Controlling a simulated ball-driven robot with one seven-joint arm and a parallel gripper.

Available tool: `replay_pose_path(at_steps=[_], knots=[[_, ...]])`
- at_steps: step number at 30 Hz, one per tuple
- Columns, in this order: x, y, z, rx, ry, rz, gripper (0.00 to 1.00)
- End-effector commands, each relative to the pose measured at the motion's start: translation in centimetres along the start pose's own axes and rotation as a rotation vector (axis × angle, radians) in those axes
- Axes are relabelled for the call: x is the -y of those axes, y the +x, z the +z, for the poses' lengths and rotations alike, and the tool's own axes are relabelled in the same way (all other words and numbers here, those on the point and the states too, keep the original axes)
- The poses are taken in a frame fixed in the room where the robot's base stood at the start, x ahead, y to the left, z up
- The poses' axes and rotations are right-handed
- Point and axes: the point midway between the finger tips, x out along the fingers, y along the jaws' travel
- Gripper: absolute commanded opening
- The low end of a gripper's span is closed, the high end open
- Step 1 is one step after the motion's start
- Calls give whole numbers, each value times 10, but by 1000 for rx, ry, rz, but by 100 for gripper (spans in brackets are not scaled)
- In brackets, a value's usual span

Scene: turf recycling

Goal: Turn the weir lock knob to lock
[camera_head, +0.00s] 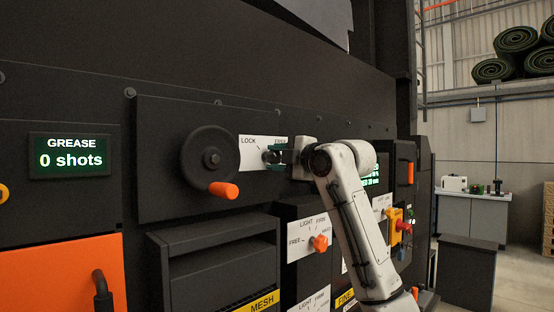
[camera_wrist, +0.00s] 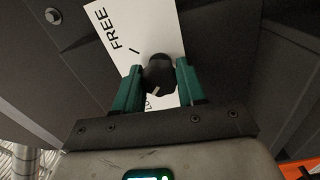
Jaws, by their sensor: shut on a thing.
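The weir lock knob (camera_head: 269,156) is small and black on a white plate (camera_head: 250,158) marked LOCK at left and FREE at right. In the wrist view the knob (camera_wrist: 160,73) sits between the two green fingers of my gripper (camera_wrist: 158,85), which is shut on it. A short pale mark on the knob's rim faces the lower left, towards the partly hidden LOCK lettering. The FREE lettering and its tick are clear at the upper left. In the head view my gripper (camera_head: 280,158) reaches the knob from the right and partly covers it.
A black handwheel (camera_head: 207,158) with an orange handle (camera_head: 223,190) stands out left of the plate. An orange knob (camera_head: 320,243) on a LIGHT/FREE plate is below my wrist. A GREASE display (camera_head: 70,157) reads 0 shots. Open floor lies at the right.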

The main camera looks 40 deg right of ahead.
Motion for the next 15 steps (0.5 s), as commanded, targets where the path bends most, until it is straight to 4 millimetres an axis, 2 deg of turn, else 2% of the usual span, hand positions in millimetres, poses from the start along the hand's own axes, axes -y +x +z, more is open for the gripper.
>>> replay_pose_path(at_steps=[5, 6, 13, 15], knots=[[3, 1, 0, -1, -1, -7, 9], [3, 1, 0, -1, -1, -7, 44], [2, 0, 0, -1, 0, -4, 65], [1, 0, 0, 0, 0, -3, 65]])
